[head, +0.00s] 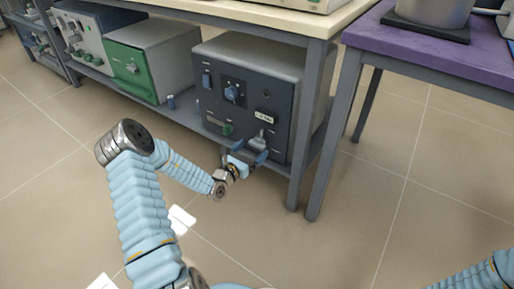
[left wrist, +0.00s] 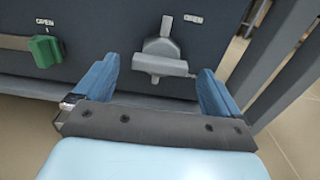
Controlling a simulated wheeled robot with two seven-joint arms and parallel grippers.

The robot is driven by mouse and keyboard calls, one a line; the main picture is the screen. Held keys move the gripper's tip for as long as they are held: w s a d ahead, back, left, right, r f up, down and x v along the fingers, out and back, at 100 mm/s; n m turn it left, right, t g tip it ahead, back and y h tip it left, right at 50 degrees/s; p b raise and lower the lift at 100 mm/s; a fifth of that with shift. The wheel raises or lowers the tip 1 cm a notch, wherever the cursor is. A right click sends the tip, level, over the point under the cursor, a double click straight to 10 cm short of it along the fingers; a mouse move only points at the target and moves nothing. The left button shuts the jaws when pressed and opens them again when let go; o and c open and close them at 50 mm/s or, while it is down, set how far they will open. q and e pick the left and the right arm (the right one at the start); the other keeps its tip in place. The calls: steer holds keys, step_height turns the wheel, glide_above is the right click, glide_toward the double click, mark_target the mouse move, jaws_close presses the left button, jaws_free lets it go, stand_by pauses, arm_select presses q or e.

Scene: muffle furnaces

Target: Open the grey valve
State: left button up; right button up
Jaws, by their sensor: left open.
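The grey valve (left wrist: 163,55) is on the lower front of the dark furnace (left wrist: 100,32). In the left wrist view its handle lies sideways, with an OPEN label to its upper right. In the head view the grey valve (head: 262,141) shows small at the furnace's lower right. My left gripper (left wrist: 155,82) is open, its two blue fingers on either side of the grey handle and slightly nearer to me. I cannot tell whether they touch it. In the head view the left gripper (head: 250,158) is low in front of the furnace.
A green valve (left wrist: 45,48) with its own OPEN label sits left of the grey one. The furnace stands on a low shelf under a table (head: 285,18). Table legs (head: 305,130) stand close on the right. A green-fronted furnace (head: 130,68) is to the left. Open floor lies in front.

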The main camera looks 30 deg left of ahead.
mark_target(255, 146)
arm_select(q)
steer(key=shift+w+d, duration=0.15)
steer(key=shift+w, duration=1.75)
steer(key=c, duration=1.1)
steer(key=shift+o, duration=0.2)
